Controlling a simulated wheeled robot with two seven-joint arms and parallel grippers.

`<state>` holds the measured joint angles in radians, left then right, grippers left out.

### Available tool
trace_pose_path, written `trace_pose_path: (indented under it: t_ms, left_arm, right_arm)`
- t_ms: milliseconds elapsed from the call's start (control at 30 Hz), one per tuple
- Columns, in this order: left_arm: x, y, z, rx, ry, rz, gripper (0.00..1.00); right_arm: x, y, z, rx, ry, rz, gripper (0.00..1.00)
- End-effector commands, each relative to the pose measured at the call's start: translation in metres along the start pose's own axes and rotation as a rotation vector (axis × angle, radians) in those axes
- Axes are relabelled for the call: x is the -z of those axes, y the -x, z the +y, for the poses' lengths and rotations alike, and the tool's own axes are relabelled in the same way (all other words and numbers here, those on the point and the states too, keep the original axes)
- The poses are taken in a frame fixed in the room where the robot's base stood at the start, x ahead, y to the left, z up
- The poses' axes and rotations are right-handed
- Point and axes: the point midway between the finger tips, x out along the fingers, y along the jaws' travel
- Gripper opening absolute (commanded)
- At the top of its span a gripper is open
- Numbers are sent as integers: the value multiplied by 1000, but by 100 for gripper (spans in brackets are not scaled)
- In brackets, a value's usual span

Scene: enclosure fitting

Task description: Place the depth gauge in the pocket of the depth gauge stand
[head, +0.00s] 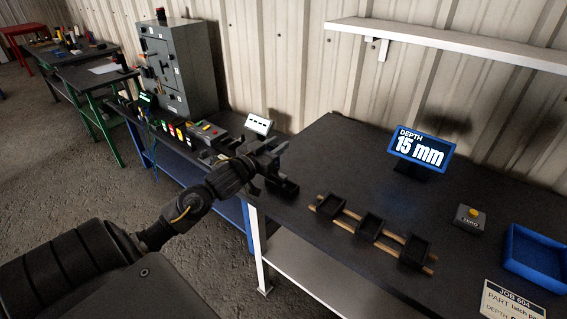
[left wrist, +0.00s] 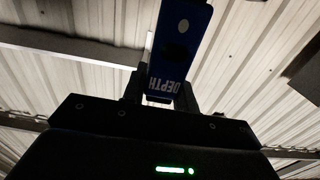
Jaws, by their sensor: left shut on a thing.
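The depth gauge (left wrist: 178,60) is blue with the word DEPTH on it in white, in the left wrist view. My left gripper (left wrist: 160,96) is shut on it, with a dark finger on each side. In the head view my left gripper (head: 272,160) is above the left end of the dark bench, and I cannot make out the gauge there. A small dark block (head: 284,187) lies just below the gripper; it may be the depth gauge stand, but its pocket does not show. My right gripper is not in view.
The dark bench (head: 330,160) carries three black trays (head: 370,227) on wooden rails, a blue display (head: 421,148) reading 15 mm, a ZERO button box (head: 469,217) and a blue bin (head: 538,256). A white shelf (head: 450,42) is on the wall.

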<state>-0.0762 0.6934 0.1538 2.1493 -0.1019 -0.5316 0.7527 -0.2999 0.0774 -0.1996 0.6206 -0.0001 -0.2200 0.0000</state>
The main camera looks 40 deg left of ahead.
Motion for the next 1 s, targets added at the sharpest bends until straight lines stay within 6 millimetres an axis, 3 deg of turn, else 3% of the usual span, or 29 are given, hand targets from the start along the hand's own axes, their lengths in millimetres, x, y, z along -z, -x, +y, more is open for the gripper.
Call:
trace_pose_path:
  t_ms: [100,300,567,800,1000]
  left_arm:
    - [-24,-21,-4,1,4,-1,0]
    - [-47,-41,-7,0,0,1,0]
    - [-55,-46,-8,0,1,2,0]
    - [-84,-49,-9,0,-1,-1,0]
    - [-90,-49,-9,0,-1,3,0]
  right_arm:
    - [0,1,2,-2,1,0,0]
    - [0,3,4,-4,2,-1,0]
    - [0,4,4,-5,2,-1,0]
    - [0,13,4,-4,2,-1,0]
    - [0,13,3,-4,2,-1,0]
